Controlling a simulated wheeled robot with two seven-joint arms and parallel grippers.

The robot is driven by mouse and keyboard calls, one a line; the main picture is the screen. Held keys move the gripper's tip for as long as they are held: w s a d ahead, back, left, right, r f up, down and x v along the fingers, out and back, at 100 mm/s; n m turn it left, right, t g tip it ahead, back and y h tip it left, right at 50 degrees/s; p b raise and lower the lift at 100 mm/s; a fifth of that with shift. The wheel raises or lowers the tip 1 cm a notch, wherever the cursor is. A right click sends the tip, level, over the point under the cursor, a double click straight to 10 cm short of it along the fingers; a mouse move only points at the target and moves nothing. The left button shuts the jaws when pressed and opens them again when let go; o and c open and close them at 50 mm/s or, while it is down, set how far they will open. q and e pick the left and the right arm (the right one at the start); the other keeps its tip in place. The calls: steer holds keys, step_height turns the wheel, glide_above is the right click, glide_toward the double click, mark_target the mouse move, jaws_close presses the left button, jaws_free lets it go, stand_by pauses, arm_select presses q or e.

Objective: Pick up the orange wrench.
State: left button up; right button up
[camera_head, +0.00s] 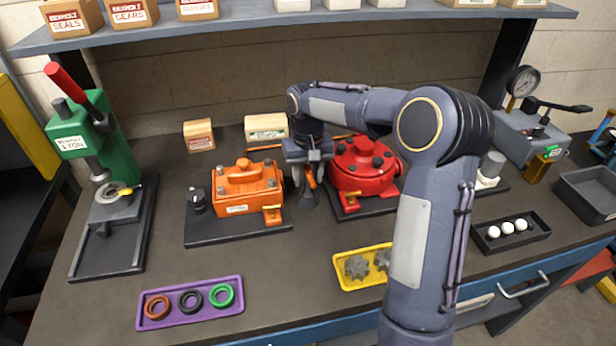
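My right arm reaches in from the lower right and bends over the bench. Its gripper (308,192) points down between the orange motor (245,180) and the red motor (364,168). A thin orange strip (265,148) lies behind the motors and shows on both sides of the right wrist; it may be the orange wrench, but its middle is hidden. A small orange piece (312,178) shows at the gripper; I cannot tell whether it is held. The finger gap is too small and dark to read. My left gripper is not in view.
A green press (88,135) stands at the left. A purple tray (190,302) with rings and a yellow tray (345,276) with gears lie in front. A black tray (482,236) holds white balls. A gauge unit (530,130) stands at right. A shelf (250,20) spans the back.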

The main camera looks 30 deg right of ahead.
steer(key=shift+f, duration=0.6)
jaws_close()
steer(key=shift+r, duration=0.1)
